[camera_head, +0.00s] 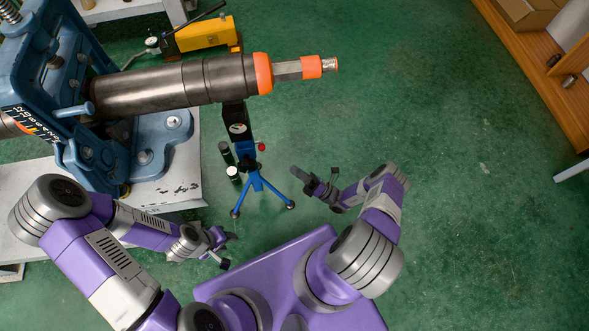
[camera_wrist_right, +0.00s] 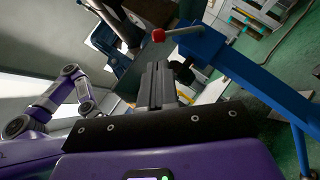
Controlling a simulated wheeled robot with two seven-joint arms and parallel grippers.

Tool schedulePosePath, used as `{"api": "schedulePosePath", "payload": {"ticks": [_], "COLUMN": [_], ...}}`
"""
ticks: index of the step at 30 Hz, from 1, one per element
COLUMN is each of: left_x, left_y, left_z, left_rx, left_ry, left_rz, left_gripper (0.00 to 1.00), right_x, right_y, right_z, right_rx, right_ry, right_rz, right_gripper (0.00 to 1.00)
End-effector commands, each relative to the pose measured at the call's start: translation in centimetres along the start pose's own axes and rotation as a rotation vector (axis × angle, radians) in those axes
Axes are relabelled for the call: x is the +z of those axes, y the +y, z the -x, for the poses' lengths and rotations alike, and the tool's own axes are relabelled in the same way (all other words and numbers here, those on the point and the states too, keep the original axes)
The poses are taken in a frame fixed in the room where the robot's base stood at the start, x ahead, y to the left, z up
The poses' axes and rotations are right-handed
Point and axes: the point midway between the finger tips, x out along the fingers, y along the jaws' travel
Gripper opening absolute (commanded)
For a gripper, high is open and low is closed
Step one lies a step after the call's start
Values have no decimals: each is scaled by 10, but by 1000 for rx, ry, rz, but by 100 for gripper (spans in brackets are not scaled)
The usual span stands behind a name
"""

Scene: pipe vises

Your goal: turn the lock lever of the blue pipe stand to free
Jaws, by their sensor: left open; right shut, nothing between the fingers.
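The blue pipe stand (camera_head: 256,183) stands on the green floor with its legs spread, its black head (camera_head: 236,128) under the big pipe. Its lock lever ends in a red ball (camera_head: 262,147), which sticks out to the right of the post. In the right wrist view the lever is a grey rod with a red ball (camera_wrist_right: 158,35), coming off the blue post (camera_wrist_right: 226,60). My right gripper (camera_head: 298,172) is shut and empty, right of the stand; in its wrist view the fingers (camera_wrist_right: 158,84) point toward the lever, apart from the ball. My left gripper (camera_head: 226,250) is open and empty, below the stand.
The grey pipe (camera_head: 165,88) with orange end rings lies in a blue vise (camera_head: 60,65) on a pale bench (camera_head: 190,185). Two dark cans (camera_head: 233,175) stand close left of the stand. A yellow pump (camera_head: 203,34) is behind.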

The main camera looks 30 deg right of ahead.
Motion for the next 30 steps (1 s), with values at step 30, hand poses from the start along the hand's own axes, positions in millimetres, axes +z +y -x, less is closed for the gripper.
{"api": "schedulePosePath", "payload": {"ticks": [30], "left_x": [0], "left_y": [0], "left_z": [-1], "left_rx": [0], "left_ry": [0], "left_rz": [0], "left_gripper": [43], "right_x": [-1], "right_y": [0], "right_z": [-112], "right_rx": [1], "right_ry": [5], "right_rz": [1], "right_gripper": [0]}}
